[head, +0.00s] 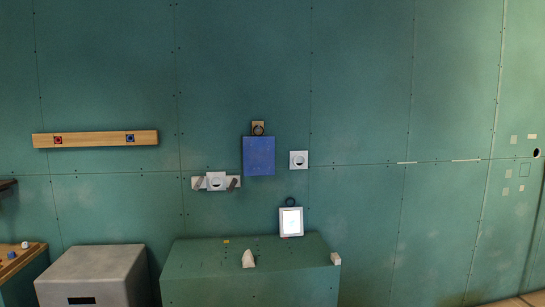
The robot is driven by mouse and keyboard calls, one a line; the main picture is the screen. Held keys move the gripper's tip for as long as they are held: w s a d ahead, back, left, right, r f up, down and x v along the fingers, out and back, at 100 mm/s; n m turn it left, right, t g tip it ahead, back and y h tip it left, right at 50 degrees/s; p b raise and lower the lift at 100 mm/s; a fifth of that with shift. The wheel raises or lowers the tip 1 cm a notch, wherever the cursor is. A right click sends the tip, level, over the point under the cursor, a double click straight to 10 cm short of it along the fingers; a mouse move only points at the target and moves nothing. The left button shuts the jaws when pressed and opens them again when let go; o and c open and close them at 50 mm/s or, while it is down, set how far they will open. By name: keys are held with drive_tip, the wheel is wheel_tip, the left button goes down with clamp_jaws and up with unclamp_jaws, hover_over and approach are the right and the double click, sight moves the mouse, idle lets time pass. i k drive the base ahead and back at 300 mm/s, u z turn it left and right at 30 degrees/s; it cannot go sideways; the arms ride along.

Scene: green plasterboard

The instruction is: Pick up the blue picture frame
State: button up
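The blue picture frame (258,156) looks like a flat blue, nearly square panel. It is upright against the green wall near the middle of the head view. A small wooden block with a dark ring (258,128) sits right above its top edge. I cannot tell how the frame is held there. My gripper is not in view.
A white square plate (299,160) is right of the frame, and a pale shelf-like piece (216,181) is below left. A white-framed panel (291,222) stands on a green box (200,275) with small pale blocks. A grey box (95,270) and wooden rail (95,139) are left.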

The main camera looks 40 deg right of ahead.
sight(258, 151)
drive_tip(key=u, duration=0.15)
drive_tip(key=i, duration=0.95)
drive_tip(key=z, duration=0.1)
